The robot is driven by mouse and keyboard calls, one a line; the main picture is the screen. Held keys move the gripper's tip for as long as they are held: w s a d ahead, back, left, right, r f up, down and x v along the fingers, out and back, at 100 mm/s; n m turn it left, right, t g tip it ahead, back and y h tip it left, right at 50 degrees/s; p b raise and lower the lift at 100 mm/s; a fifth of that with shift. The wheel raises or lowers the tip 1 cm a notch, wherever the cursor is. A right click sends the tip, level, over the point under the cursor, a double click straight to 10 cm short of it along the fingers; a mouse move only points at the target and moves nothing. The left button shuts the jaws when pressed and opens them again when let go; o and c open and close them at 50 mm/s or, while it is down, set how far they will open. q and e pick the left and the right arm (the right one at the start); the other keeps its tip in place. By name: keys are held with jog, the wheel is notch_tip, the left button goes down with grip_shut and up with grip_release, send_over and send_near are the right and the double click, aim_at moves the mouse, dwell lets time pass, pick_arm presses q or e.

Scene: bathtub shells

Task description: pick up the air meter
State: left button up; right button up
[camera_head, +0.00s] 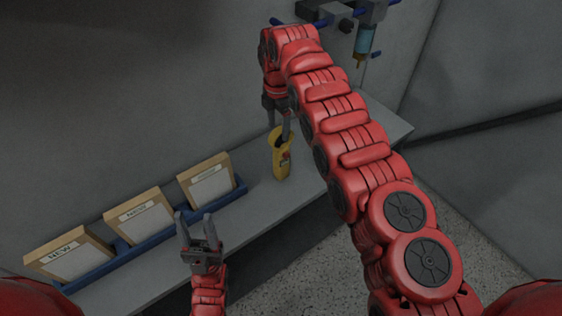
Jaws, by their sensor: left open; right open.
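A yellow device (281,163), which I take to be the air meter, stands upright on the grey shelf, right of the boxes. It has a dark top and a small dark and red marking on its front. My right gripper (279,127) points down just over its top, with its fingers apart; whether they touch it, I cannot tell. My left gripper (196,224) is open and empty, pointing up in front of the shelf, left of and nearer than the device.
The grey shelf (255,205) runs along the wall. A blue tray (150,243) on it holds three brown boxes (137,214), at least two with "NEW" labels. A blue-and-clear filter unit (364,40) hangs on the wall at the top. Speckled floor (315,262) lies in front.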

aim_at(281, 155)
jog(key=shift+d+f+p, duration=0.2)
jog(key=shift+f+p, duration=0.35)
jog(key=shift+f, duration=0.1)
jog(key=f+p, duration=0.1)
jog(key=f, duration=0.2)
jog(key=shift+d+f+p, duration=0.15)
jog(key=shift+d+p, duration=0.05)
jog(key=shift+p, duration=0.1)
jog(key=shift+f, duration=0.2)
grip_shut()
dwell(0.4)
